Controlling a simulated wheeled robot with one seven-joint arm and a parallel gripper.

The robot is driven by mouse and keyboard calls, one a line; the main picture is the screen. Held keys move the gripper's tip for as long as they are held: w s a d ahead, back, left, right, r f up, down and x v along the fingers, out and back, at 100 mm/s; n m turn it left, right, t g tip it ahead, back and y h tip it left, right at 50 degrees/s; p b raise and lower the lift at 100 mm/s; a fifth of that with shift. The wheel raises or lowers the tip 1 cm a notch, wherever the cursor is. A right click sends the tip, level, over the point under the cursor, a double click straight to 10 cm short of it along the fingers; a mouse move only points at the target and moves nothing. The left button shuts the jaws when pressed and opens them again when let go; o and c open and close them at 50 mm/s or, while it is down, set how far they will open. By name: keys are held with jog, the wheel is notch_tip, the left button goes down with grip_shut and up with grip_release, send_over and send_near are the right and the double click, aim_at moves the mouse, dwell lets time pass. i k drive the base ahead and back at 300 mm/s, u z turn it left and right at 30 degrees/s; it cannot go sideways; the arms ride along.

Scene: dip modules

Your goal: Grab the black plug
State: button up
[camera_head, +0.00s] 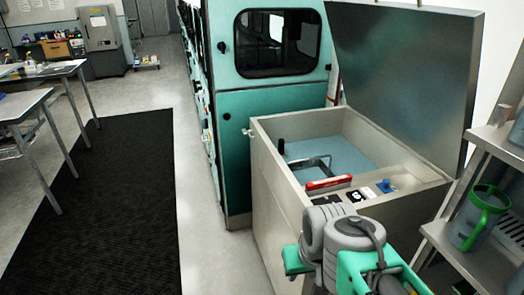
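A small black upright piece (281,146), which looks like the black plug, stands inside the open light-grey cabinet (270,185), near its left wall. A bent metal bar is close to its right. It is too small to tell what it is fixed to. My arm, with grey joints and green links, shows at the bottom right in front of the cabinet. No gripper fingers can be made out. The arm is apart from the black piece in the picture, which lies farther back and to the left.
The cabinet's large lid (400,75) stands raised. A red bar (328,183) and a blue knob (386,186) sit on its front ledge. A metal shelf with a green-handled bucket (475,228) is at right. A black mat (110,200) covers clear floor at left.

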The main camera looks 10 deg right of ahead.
aim_at(281, 142)
jog(key=u, duration=0.75)
jog(key=i, duration=0.8)
jog(key=u, duration=0.7)
jog(key=i, duration=0.95)
jog(key=z, duration=1)
jog(key=i, duration=0.65)
jog(key=z, duration=0.7)
